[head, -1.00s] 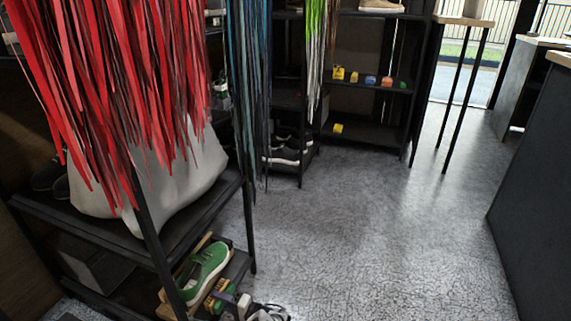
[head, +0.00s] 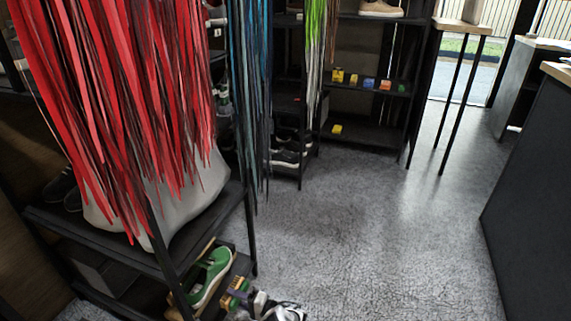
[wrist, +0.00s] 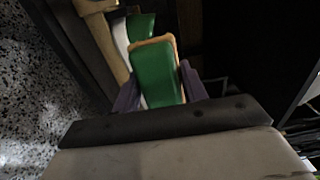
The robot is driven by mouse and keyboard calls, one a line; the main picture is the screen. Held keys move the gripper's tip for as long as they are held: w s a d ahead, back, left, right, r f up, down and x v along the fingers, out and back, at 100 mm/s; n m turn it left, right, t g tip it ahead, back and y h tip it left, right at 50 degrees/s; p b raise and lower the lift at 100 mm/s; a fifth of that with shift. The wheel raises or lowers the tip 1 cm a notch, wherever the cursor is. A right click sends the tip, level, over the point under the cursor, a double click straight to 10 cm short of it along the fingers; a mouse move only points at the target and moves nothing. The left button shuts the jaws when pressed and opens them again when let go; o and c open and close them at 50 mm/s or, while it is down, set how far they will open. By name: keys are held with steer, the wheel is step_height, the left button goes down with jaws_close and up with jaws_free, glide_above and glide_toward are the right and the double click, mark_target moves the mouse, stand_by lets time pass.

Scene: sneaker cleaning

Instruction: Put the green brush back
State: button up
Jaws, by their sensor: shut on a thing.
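The green brush (wrist: 155,72), a green block with a pale wood-coloured edge, is between the two purple fingers of my gripper (wrist: 158,88) in the wrist view. My gripper is shut on it. In the head view the brush (head: 230,298) shows small at the bottom, with my gripper (head: 246,298) beside it. A green sneaker (head: 212,272) with a white sole rests on the low shelf just left of them. Part of the sneaker (wrist: 141,27) also shows behind the brush in the wrist view. I cannot tell whether the brush touches anything besides the fingers.
A black shelf rack (head: 110,240) stands at the left, with a pale bag (head: 190,205) on its upper board. Red laces (head: 110,110) hang over it. Small coloured boxes (head: 370,83) sit on a far shelf. The grey floor (head: 380,240) is clear in the middle.

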step_height(320, 180, up, 7)
steer(key=p, duration=0.6)
step_height(320, 180, down, 9)
steer(key=b, duration=0.8)
steer(key=shift+r+b, duration=0.1)
steer(key=shift+b, duration=0.3)
